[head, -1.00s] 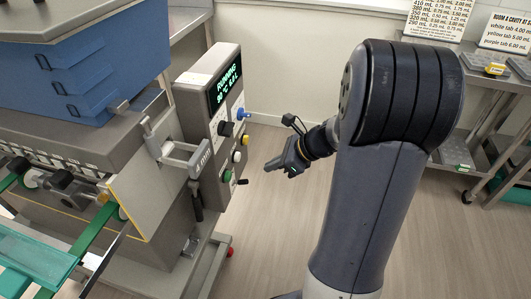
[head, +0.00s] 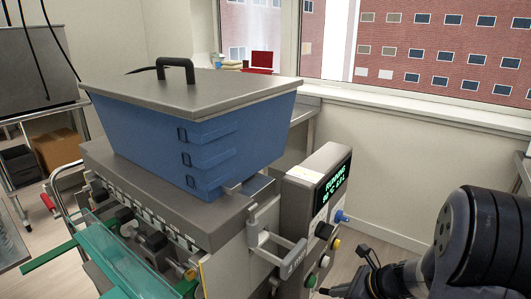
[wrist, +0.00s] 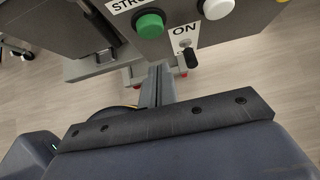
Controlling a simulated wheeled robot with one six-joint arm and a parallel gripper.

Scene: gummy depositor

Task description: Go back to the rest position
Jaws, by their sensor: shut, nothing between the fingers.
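In the wrist view the gripper's fingers (wrist: 158,84) are together and empty, below the green button (wrist: 149,25) and left of the black toggle switch (wrist: 188,58). A gap to the panel seems to show, but its size is hard to judge. The panel display (head: 335,186) is lit and reads "RUNNING". My arm fills the lower right corner of the head view.
The depositor carries a blue hopper (head: 205,145) under a grey lid (head: 190,90) with a black handle. A metal handle bracket (head: 278,240) sticks out beside the panel. A white wall (head: 385,170) with a window is behind. Bare floor (wrist: 265,75) shows right of the gripper.

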